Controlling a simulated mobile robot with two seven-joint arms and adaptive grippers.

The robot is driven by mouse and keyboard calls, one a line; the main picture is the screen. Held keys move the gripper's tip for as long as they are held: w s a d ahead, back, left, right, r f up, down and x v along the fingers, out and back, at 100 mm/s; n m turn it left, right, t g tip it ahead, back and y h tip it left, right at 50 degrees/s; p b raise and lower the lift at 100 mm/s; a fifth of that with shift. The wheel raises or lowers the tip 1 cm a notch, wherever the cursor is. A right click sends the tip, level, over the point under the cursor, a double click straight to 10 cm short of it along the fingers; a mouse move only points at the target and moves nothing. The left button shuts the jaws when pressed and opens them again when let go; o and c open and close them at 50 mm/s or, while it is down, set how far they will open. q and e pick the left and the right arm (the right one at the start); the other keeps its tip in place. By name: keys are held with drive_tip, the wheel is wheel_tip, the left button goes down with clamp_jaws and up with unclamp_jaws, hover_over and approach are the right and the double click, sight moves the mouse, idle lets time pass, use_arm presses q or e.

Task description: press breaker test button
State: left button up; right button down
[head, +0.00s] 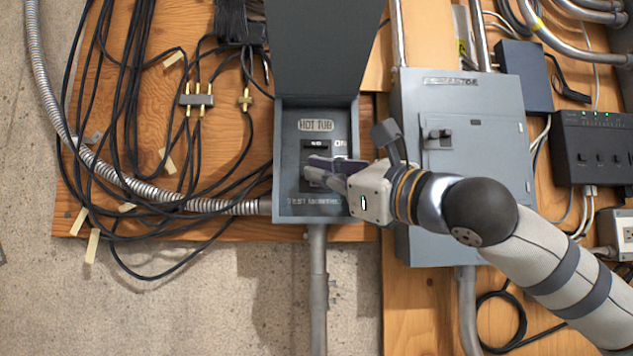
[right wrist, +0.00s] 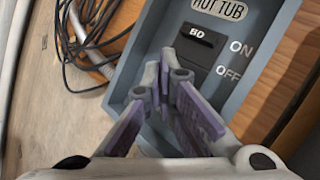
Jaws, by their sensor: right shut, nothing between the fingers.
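The breaker box (head: 283,205) labelled HOT TUB is grey, with its lid (head: 313,50) raised above it. Its black breaker (head: 318,147) sits inside, marked ON and OFF at the side; the breaker also shows in the right wrist view (right wrist: 198,42). My right gripper (head: 308,172) reaches in from the right, in front of the breaker's lower part. Its purple-padded fingers (right wrist: 160,88) are shut with nothing between them, their tips below the breaker's black face in the wrist view. The test button cannot be made out clearly, and I cannot tell whether the fingertips touch the breaker. My left gripper is not in view.
A larger grey panel (head: 465,200) with a switch stands just right of the box, behind my right arm. Black cables (head: 200,150) and a flexible conduit (head: 110,175) hang on the wooden board at left. A black device (head: 600,145) is at far right.

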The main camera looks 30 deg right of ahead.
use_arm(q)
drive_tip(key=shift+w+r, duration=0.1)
use_arm(e)
drive_tip(key=shift+w+d, duration=0.2)
drive_tip(key=shift+w, duration=0.1)
idle(0.4)
idle(0.4)
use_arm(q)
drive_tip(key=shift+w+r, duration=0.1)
use_arm(e)
drive_tip(key=shift+s+a, duration=0.4)
drive_tip(key=shift+s, duration=0.25)
use_arm(q)
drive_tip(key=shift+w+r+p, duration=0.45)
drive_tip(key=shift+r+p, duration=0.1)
drive_tip(key=shift+p, duration=0.1)
use_arm(e)
drive_tip(key=s+a, duration=0.1)
drive_tip(key=s, duration=0.2)
drive_tip(key=s+a, duration=0.1)
drive_tip(key=shift+s+a, duration=0.15)
drive_tip(key=shift+a, duration=0.2)
